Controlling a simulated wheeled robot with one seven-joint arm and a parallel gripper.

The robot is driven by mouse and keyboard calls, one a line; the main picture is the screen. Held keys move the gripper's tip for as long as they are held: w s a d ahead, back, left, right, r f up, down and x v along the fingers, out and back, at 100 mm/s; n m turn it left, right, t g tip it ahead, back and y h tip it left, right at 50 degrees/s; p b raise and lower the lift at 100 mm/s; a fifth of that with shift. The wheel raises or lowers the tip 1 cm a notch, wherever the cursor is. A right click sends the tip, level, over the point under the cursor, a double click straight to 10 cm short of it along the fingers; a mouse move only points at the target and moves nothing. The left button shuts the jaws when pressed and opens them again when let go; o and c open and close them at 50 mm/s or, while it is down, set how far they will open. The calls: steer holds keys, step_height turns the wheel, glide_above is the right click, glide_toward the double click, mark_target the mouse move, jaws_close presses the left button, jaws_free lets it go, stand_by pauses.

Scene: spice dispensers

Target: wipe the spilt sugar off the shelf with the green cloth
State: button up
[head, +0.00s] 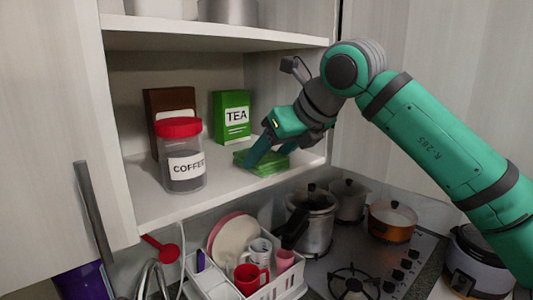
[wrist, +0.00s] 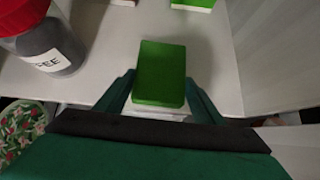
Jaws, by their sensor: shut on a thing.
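The green cloth (head: 264,164) is a folded, block-like pad lying on the white shelf (head: 222,187), near its front edge and right of the coffee jar. My gripper (head: 267,153) reaches down from the upper right, its teal fingers shut on the cloth. In the wrist view the cloth (wrist: 160,72) sits between the two fingers, with a white strip below its near edge that I cannot identify. I cannot make out spilt sugar on the white shelf; some of the surface is hidden by the cloth and gripper.
The coffee jar (head: 181,157) with a red lid stands left of the cloth. A green tea box (head: 231,117) and a brown box (head: 160,105) stand behind. An upper shelf (head: 200,36) hangs above. Below are a dish rack (head: 262,290) and a stove with pots (head: 312,222).

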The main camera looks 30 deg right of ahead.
steer(key=shift+s+d+r, duration=0.1)
steer(key=shift+s, duration=0.9)
steer(key=shift+s+a+f, duration=0.1)
steer(key=shift+s+a, duration=0.05)
steer(key=shift+a, duration=0.85)
steer(key=shift+s+a+f, duration=0.1)
steer(key=shift+a, duration=0.85)
steer(key=shift+s+a+f, duration=0.1)
steer(key=shift+s+a, duration=0.05)
steer(key=shift+a, duration=0.85)
steer(key=shift+w, duration=0.15)
steer(key=shift+w+a, duration=0.15)
steer(key=shift+w, duration=0.55)
steer(key=shift+w+a, duration=0.1)
steer(key=shift+w, duration=0.6)
steer(key=shift+w+d+r, duration=0.1)
steer(key=shift+d+r, duration=0.05)
steer(key=shift+d, duration=0.65)
steer(key=shift+w+d+r, duration=0.1)
steer(key=shift+d, duration=0.65)
steer(key=shift+r, duration=0.15)
